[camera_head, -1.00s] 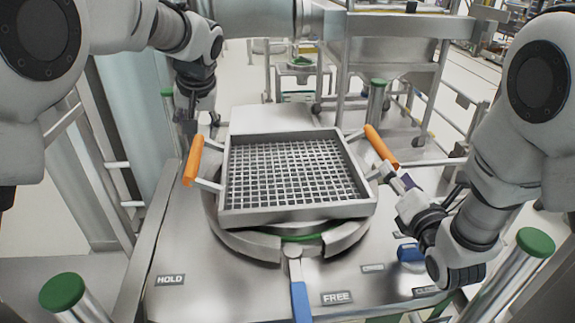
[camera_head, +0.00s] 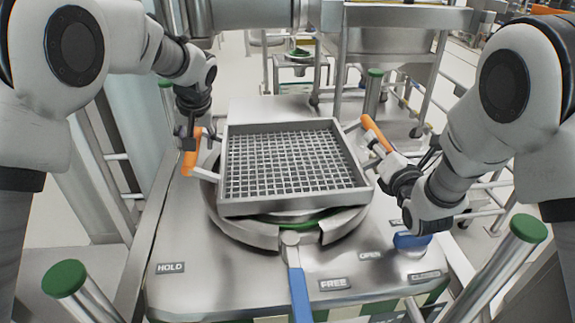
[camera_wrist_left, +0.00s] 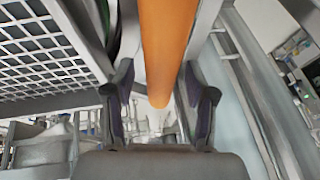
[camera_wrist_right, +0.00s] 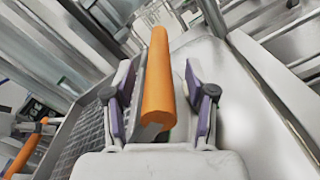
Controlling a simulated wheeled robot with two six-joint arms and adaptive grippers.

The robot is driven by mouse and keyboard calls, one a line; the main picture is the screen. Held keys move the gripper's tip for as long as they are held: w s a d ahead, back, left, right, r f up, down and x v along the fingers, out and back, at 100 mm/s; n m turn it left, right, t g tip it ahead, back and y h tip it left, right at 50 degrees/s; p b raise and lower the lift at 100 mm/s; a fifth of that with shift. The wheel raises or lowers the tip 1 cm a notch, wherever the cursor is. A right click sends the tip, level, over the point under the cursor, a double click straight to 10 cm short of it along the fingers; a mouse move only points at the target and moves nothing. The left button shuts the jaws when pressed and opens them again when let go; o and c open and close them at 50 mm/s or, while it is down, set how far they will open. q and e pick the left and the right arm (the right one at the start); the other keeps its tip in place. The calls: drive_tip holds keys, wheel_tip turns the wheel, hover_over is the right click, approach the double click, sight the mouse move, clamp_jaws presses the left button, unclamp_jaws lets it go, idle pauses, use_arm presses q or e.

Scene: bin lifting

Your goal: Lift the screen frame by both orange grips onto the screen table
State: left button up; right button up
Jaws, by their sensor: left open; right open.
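The screen frame (camera_head: 295,206) is a square metal tray with a mesh floor, sitting over a round ring on the steel table (camera_head: 225,285). Its left orange grip (camera_head: 190,160) stands out on the left side, and its right orange grip (camera_head: 378,132) on the right. My left gripper (camera_head: 188,140) is open at the left grip; in the left wrist view that orange grip (camera_wrist_left: 165,50) runs between the fingers. My right gripper (camera_head: 380,155) is open at the right grip; in the right wrist view that orange grip (camera_wrist_right: 157,85) lies between the spread fingers.
A blue-handled lever (camera_head: 300,295) points forward from the ring, between plates marked HOLD and FREE. Green-capped posts (camera_head: 64,279) stand at the front corners. A steel stand (camera_head: 385,45) and railings are behind. A blue part (camera_head: 411,241) sits at the right.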

use_arm(q)
drive_tip(key=shift+c, duration=0.4)
use_arm(e)
drive_tip(key=shift+c, duration=0.4)
use_arm(q)
drive_tip(key=shift+s+r, duration=0.1)
drive_tip(key=shift+s, duration=0.05)
clamp_jaws()
use_arm(e)
drive_tip(key=shift+s+r, duration=0.1)
drive_tip(key=shift+s, duration=0.05)
clamp_jaws()
